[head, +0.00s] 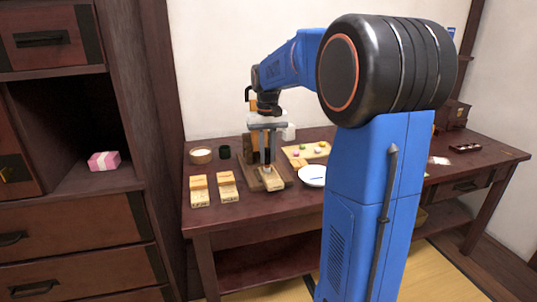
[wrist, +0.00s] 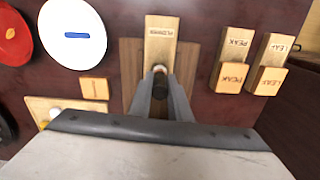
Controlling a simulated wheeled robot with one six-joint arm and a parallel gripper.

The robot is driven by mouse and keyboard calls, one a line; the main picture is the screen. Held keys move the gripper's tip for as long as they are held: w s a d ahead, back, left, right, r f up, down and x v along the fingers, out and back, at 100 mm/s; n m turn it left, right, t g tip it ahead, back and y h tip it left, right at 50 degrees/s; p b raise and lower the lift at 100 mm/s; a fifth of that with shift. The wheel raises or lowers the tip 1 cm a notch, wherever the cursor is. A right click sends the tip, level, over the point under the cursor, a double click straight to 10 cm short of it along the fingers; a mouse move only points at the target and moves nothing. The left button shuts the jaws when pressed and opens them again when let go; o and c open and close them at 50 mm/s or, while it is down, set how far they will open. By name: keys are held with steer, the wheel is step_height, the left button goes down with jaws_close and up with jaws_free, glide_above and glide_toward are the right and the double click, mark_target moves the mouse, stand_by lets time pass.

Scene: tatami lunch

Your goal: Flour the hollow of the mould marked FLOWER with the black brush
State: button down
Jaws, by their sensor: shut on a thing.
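The mould marked FLOWER (wrist: 160,30) is a pale wooden block on a brown board (wrist: 131,60). In the head view the mould (head: 272,182) lies at the board's front. My gripper (wrist: 160,98) points down over the near end of the mould and is shut on the black brush (wrist: 160,85). In the head view my gripper (head: 265,158) stands above the board. The brush's pale end shows beyond the fingertips, over the mould. The fingers and brush hide the hollow, and I cannot tell whether the bristles touch it.
Two-piece moulds marked PEAK (wrist: 231,75) and LEAF (wrist: 272,78) lie beside the board. A white plate (wrist: 75,45) with a blue mark lies on the other side. A bowl with white contents (head: 201,156), a dark cup (head: 224,152) and a sweets tray (head: 292,151) stand further back.

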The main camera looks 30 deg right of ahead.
steer(key=shift+w+d, duration=0.15)
stand_by(0.3)
steer(key=shift+s, duration=0.4)
steer(key=shift+w+d, duration=0.15)
stand_by(0.3)
steer(key=shift+w+a, duration=0.1)
steer(key=shift+a, duration=0.25)
steer(key=shift+w+d, duration=0.15)
steer(key=shift+d, duration=0.05)
stand_by(0.5)
steer(key=shift+s+a, duration=0.1)
steer(key=shift+s, duration=0.3)
steer(key=shift+w, duration=0.2)
stand_by(0.4)
